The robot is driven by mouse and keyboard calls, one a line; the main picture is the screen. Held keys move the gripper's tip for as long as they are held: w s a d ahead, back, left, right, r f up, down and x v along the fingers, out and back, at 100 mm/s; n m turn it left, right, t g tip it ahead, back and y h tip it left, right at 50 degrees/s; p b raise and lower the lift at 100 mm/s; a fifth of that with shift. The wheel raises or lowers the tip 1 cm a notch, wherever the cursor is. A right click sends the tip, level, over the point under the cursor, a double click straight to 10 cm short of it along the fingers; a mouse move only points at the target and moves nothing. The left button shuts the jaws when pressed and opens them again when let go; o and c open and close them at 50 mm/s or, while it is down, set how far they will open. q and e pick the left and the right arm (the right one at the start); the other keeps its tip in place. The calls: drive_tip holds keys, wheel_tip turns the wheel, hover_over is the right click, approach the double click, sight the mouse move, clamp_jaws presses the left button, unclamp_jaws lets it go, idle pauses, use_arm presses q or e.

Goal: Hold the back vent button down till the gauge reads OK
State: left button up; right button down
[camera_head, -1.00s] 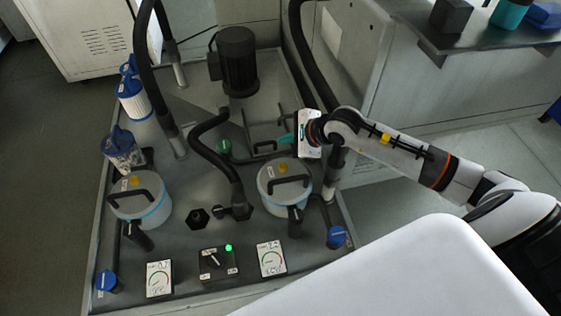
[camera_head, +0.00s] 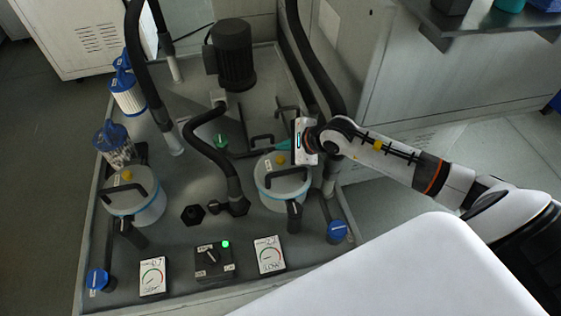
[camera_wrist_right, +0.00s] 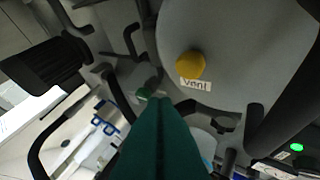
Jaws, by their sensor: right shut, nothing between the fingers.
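Two pale canisters with black handles each carry a yellow button on the lid: the right canister's button (camera_head: 280,158) and the left canister's button (camera_head: 126,175). My right gripper (camera_head: 284,145) is shut and empty, its teal fingertips just behind and above the right canister's button. In the right wrist view the yellow button (camera_wrist_right: 190,66), labelled "vent", lies beyond the shut fingers (camera_wrist_right: 160,104) and off to their side; they look apart. Two dial gauges, left (camera_head: 153,277) and right (camera_head: 270,255), face up at the front; their wording is too small to read surely. My left gripper is out of view.
A control box (camera_head: 214,261) with a knob and lit green lamp sits between the gauges. A black handle stands on the lid near the button. Black hoses (camera_head: 210,150) and a dark motor (camera_head: 234,55) stand behind. Blue-capped filters (camera_head: 128,95) are at the left.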

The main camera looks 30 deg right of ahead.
sight(280, 160)
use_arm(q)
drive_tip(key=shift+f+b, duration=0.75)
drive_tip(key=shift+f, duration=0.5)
use_arm(e)
drive_tip(key=shift+f, duration=1.3)
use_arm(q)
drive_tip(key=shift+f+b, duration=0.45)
use_arm(e)
drive_tip(key=shift+f, duration=0.35)
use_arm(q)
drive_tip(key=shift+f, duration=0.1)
use_arm(e)
drive_tip(key=shift+f, duration=0.1)
use_arm(q)
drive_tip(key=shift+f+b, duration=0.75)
drive_tip(key=shift+b, duration=0.1)
use_arm(e)
drive_tip(key=shift+s+a+f, duration=0.1)
drive_tip(key=shift+s+f, duration=0.4)
drive_tip(key=shift+f, duration=0.35)
drive_tip(key=shift+r, duration=0.15)
idle(1.9)
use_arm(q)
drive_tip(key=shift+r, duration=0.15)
use_arm(e)
drive_tip(key=shift+w+r, duration=0.25)
drive_tip(key=shift+r, duration=0.05)
